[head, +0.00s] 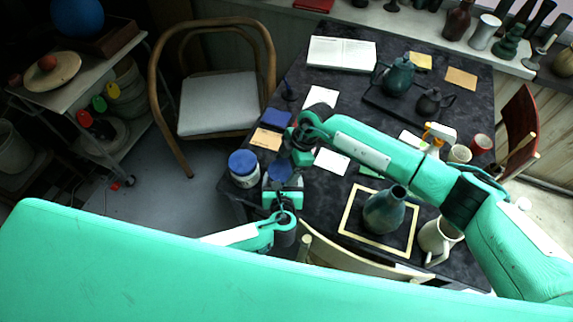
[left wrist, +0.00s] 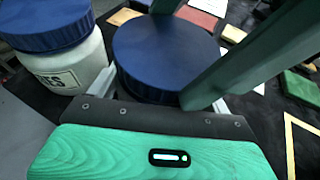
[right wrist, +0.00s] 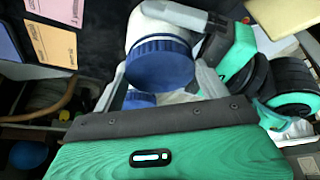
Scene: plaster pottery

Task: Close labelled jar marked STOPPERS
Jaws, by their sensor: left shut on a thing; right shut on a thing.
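A white jar with a blue lid (left wrist: 165,50) stands between my left gripper's grey fingers (left wrist: 160,95), and its lid shows in the head view (head: 279,175). My left gripper (head: 283,192) is shut on the jar's body. My right gripper (head: 290,163) is shut on the blue lid (right wrist: 160,63), its fingers (right wrist: 158,85) at either side. The lid appears to sit on the white body (right wrist: 148,27); whether it is fully seated I cannot tell. The jar's label is hidden, so STOPPERS cannot be read.
A second blue-lidded jar (head: 243,170) stands close at the left; its label ends in "ES" in the left wrist view (left wrist: 60,72). A teal vase (head: 384,211) stands within a pale frame on the right. A mug (head: 437,240), papers and a spray bottle (head: 440,133) occupy the table.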

